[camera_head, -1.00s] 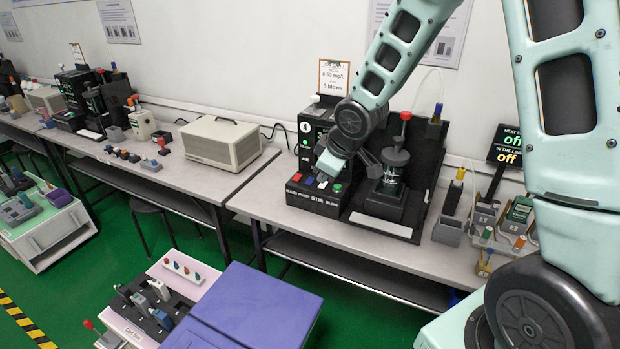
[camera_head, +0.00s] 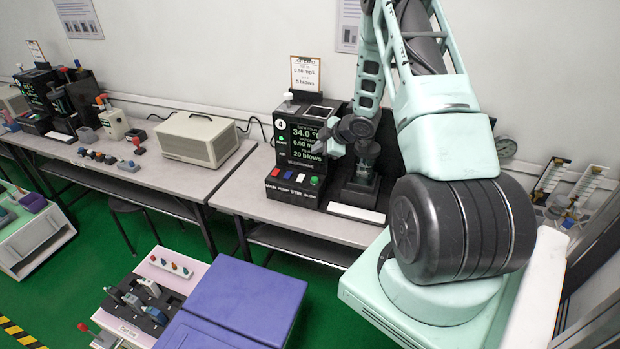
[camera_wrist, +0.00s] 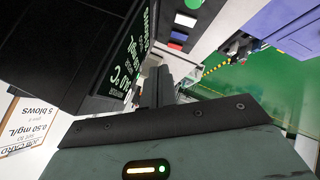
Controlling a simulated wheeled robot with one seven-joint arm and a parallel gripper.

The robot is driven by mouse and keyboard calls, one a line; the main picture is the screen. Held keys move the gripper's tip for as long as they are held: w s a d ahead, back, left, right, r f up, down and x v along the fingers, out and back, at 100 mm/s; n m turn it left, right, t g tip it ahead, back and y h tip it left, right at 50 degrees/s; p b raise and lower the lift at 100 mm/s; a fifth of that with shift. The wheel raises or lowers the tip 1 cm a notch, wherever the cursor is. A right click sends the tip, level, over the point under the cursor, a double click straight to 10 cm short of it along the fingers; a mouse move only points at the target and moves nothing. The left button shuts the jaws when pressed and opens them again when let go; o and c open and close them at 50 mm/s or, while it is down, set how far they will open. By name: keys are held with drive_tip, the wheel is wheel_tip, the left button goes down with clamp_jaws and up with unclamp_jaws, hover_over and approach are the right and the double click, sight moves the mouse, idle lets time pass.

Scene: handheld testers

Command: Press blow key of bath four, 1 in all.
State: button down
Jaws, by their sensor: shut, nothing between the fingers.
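Bath four (camera_head: 290,140) is the black unit with a round 4 badge on the bench. Its screen (camera_head: 302,140) reads 34.0 °, 0.50 mg and 20 blows. On its front ledge are a red key (camera_head: 275,172), a blue key (camera_head: 287,174), a white key (camera_head: 300,177) and a green key (camera_head: 314,181), above the words main, pump, stir and blow; the green one is the blow key. My gripper (camera_head: 322,147) is shut and empty, above the keys and in front of the screen's right side. In the wrist view its dark fingers (camera_wrist: 158,86) are apart from the keys.
A dark glass-vessel stand (camera_head: 360,185) stands right of the keys, close to my arm. A job card (camera_head: 305,73) stands behind the unit. A beige box (camera_head: 200,138) is to the left. Bare bench (camera_head: 240,190) lies between. A purple-lidded cart (camera_head: 240,295) stands in front.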

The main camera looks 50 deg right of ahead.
sight(318, 180)
drive_tip(key=shift+f, duration=0.1)
wheel_tip(318, 180, down, 9)
drive_tip(key=b, duration=0.7)
drive_tip(key=shift+r, duration=0.2)
drive_tip(key=shift+f, duration=0.1)
idle(1.6)
drive_tip(key=shift+f+b, duration=0.35)
drive_tip(key=shift+f+b, duration=0.35)
drive_tip(key=shift+f, duration=0.1)
idle(0.6)
drive_tip(key=shift+r, duration=0.15)
drive_tip(key=shift+r+p, duration=0.75)
drive_tip(key=shift+r, duration=0.05)
